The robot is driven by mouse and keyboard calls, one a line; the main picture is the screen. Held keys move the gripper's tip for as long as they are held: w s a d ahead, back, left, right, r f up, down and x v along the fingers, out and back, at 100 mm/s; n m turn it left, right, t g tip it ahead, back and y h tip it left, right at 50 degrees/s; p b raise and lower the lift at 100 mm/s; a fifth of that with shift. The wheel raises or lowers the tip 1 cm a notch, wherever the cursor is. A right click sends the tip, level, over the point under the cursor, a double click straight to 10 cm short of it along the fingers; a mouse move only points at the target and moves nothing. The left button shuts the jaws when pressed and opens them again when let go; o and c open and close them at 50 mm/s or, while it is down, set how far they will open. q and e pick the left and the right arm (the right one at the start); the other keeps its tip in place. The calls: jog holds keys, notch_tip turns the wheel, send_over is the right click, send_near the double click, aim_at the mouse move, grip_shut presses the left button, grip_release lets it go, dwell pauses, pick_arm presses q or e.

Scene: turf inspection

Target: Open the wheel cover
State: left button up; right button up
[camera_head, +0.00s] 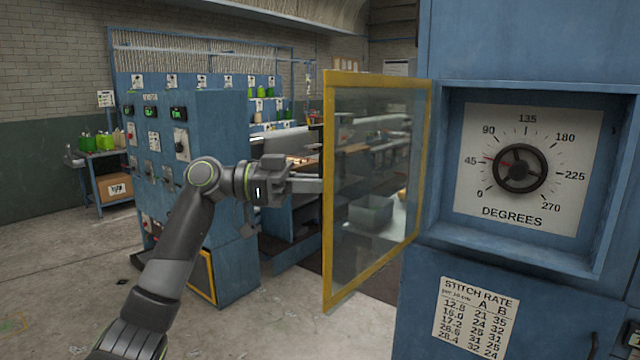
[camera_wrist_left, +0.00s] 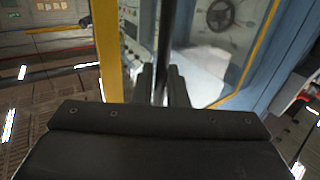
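The wheel cover (camera_head: 328,200) is a clear pane in a yellow frame, hinged on its right side at the blue cabinet. It stands swung out to the left, away from the recess. The wheel (camera_head: 520,168) is a black handwheel on a white degrees dial, uncovered, with a red pointer near 45. It also shows in the left wrist view (camera_wrist_left: 221,14) beyond the pane. My left gripper (camera_head: 316,185) is at the cover's free edge. In the left wrist view its fingers (camera_wrist_left: 163,75) have a dark strip between them; whether they grip it is unclear. My right gripper is out of view.
A blue control cabinet (camera_head: 225,160) stands behind my left arm. A low table (camera_head: 105,175) with green bottles is at the far left. A stitch rate sheet (camera_head: 474,316) is below the dial. The floor at left is clear.

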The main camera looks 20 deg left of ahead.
pick_arm(q)
jog(key=shift+o, duration=1.1)
jog(key=shift+w+d, duration=0.1)
jog(key=b+v, duration=0.4)
jog(key=v, duration=1.3)
jog(key=shift+a+b, duration=0.2)
jog(key=shift+b, duration=0.1)
